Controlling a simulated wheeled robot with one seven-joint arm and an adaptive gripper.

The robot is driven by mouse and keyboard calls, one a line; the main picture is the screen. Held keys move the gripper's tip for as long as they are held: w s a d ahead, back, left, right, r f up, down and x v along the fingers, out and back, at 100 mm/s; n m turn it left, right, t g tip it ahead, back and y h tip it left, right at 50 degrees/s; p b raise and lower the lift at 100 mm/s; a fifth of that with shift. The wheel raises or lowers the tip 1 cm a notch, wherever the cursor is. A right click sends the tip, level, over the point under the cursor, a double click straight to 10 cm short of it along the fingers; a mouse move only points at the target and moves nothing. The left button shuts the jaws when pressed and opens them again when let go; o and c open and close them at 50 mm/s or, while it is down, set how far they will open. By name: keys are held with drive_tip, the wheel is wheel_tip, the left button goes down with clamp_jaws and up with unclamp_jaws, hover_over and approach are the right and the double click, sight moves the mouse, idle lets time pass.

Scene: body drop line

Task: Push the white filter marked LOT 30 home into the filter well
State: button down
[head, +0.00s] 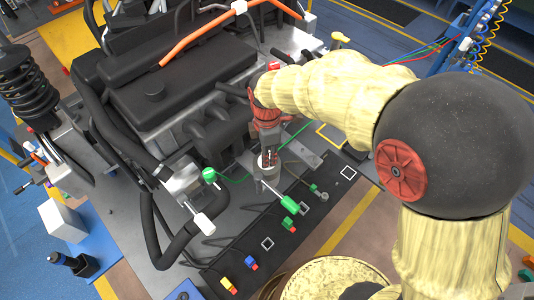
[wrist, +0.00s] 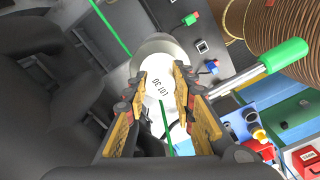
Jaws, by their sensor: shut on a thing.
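The white filter (wrist: 161,90) shows its round top, with LOT 30 upside down, in the wrist view. My gripper (wrist: 160,82) is shut on it, one padded finger on each side. The filter well (wrist: 163,43) shows as a round grey rim around and behind the filter. How deep the filter sits in it is not clear. In the head view my gripper (head: 268,157) points down at the well (head: 268,170), beside the engine; the fingers mostly hide the filter there.
A green-handled lever (head: 288,202) reaches out just in front of the well; its handle also shows in the wrist view (wrist: 284,54). The black engine (head: 175,85) stands close on the left. A dark strip (head: 262,255) with small colored connectors lies in front.

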drive_tip(key=c, duration=1.4)
unclamp_jaws()
drive_tip(key=shift+f, duration=0.1)
wheel_tip(320, 180, up, 12)
